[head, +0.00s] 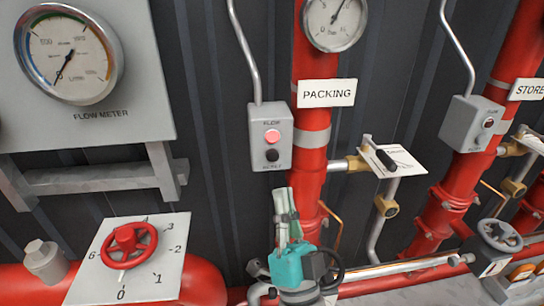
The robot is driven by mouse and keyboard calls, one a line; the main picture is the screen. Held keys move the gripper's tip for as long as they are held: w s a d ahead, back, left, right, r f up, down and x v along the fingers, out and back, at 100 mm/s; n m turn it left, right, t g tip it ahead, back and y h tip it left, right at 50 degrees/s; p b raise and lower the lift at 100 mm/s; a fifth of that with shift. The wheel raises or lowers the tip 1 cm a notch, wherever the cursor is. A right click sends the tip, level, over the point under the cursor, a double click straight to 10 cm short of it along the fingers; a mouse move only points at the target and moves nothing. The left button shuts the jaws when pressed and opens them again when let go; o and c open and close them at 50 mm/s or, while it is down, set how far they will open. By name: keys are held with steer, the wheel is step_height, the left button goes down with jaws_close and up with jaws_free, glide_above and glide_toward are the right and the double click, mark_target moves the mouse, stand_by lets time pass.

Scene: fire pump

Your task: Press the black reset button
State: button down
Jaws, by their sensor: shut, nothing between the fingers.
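The black reset button (272,155) sits on the lower front of a small grey box (284,128). A lit pink-red button (272,137) is just above it, and the faint word below the black one looks like "RESET". My gripper (283,192) is below the box in the head view, with its grey-green fingers together and pointing up, empty. The fingertips appear a short way below and slightly right of the black button in the picture. I cannot tell the gap in depth. The button is fully visible.
A red pipe (312,140) with a "PACKING" sign (327,93) runs behind the box. A brass valve with a white plate (392,160) is to the right. A red handwheel (127,245) is at lower left. A second grey box (472,123) is further right.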

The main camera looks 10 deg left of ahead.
steer(key=w+a, duration=0.2)
steer(key=w, duration=0.6)
steer(key=shift+w+a, duration=0.15)
steer(key=shift+w, duration=0.1)
stand_by(1.4)
steer(key=shift+w+a, duration=0.1)
steer(key=shift+w, duration=0.15)
steer(key=shift+w+a, duration=0.1)
steer(key=shift+w, duration=0.4)
stand_by(0.8)
steer(key=shift+s, duration=0.15)
steer(key=shift+s+d, duration=0.25)
steer(key=shift+s, duration=0.5)
steer(key=s, duration=0.2)
steer(key=s+d, duration=0.1)
steer(key=s, duration=0.1)
steer(key=shift+s+d, duration=0.15)
steer(key=shift+s, duration=0.25)
